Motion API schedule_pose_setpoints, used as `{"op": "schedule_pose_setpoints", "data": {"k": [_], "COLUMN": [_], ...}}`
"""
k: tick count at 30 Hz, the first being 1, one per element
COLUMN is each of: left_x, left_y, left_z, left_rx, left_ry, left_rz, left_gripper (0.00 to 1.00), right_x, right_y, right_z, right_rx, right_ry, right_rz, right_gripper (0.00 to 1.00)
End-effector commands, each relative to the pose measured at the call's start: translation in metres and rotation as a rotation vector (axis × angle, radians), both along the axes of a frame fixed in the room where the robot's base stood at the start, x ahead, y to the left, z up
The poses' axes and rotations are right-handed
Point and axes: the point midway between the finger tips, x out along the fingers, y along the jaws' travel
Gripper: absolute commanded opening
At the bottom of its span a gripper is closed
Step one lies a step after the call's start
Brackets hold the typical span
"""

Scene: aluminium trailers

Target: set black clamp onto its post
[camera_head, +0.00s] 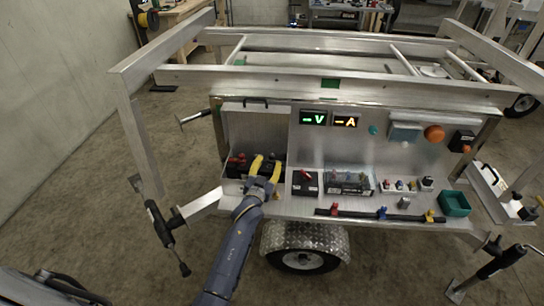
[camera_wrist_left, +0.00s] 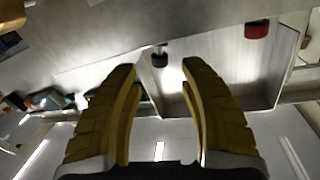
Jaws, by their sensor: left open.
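My left gripper (camera_head: 265,166) reaches in over the left end of the trailer's shelf (camera_head: 290,208). In the left wrist view its two yellow fingers (camera_wrist_left: 160,80) stand wide apart with nothing between them. Beyond the fingertips a small black knob-like piece (camera_wrist_left: 160,58) shows against the metal, and a red one (camera_wrist_left: 257,30) is to its right; I cannot tell whether these are posts or clamps. In the head view red and black parts (camera_head: 237,162) sit just left of the gripper. The fingers and arm partly hide this area, and I cannot single out the black clamp. My right gripper is out of view.
Right of the gripper are a small black box (camera_head: 305,182), a bin of coloured parts (camera_head: 348,184) and a green tray (camera_head: 454,203). Displays (camera_head: 330,119) are on the upright panel behind.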

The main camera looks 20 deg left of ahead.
Motion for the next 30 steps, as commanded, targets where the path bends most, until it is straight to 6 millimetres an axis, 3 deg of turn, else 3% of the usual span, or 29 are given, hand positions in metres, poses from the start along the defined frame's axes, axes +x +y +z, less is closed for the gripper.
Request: {"op": "schedule_pose_setpoints", "data": {"k": [6,12,27,30], "left_x": [0.031,0.047,0.053,0.053], "left_y": [0.001,0.001,0.001,0.001], "left_z": [0.000,0.000,0.000,0.000], "left_rx": [-0.001,-0.002,-0.001,-0.001], "left_ry": [0.000,-0.001,0.000,0.000], "left_rz": [0.000,0.001,0.000,0.000], "left_gripper": [0.43,0.43,0.44,0.32], "right_x": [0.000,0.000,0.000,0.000], "right_y": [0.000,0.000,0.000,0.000], "right_z": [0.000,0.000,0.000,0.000], "right_rx": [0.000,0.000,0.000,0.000], "right_ry": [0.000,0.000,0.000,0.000], "right_rz": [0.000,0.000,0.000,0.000], "right_gripper": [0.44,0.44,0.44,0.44]}}
